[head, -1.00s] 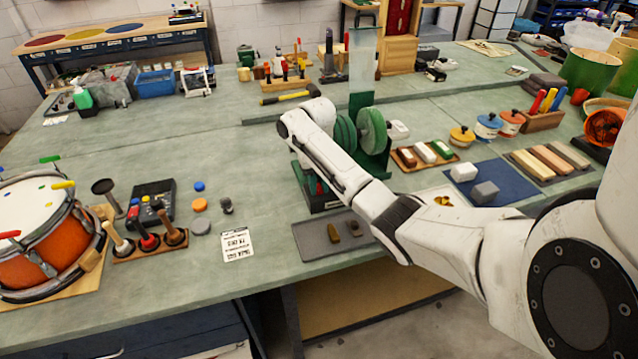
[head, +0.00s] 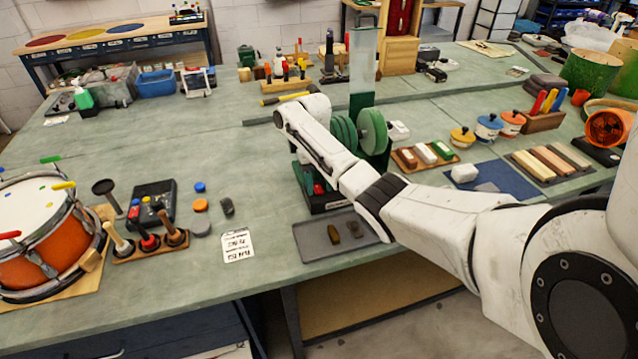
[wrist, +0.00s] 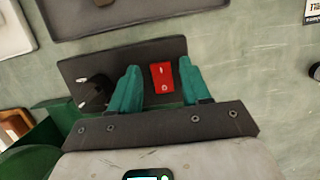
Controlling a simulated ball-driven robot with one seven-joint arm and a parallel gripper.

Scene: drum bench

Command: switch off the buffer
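The buffer (head: 373,131) stands on the bench in the head view, with green wheels and a dark base. My arm hides part of it. A red switch (head: 319,188) shows low on its front. In the wrist view the red rocker switch (wrist: 162,77) sits on the dark base plate (wrist: 75,68), beside a black knob (wrist: 95,92). My gripper (wrist: 159,66) is open, its teal fingers on either side of the switch with a gap to each. Whether the fingers touch the plate cannot be told. In the head view my fingers are hidden behind the arm.
A grey tray (head: 310,240) with small dark pieces lies in front of the buffer. A board of polishing bars (head: 406,160) is to its right. A printed card (head: 237,245), colored discs and a drum (head: 35,245) are to the left.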

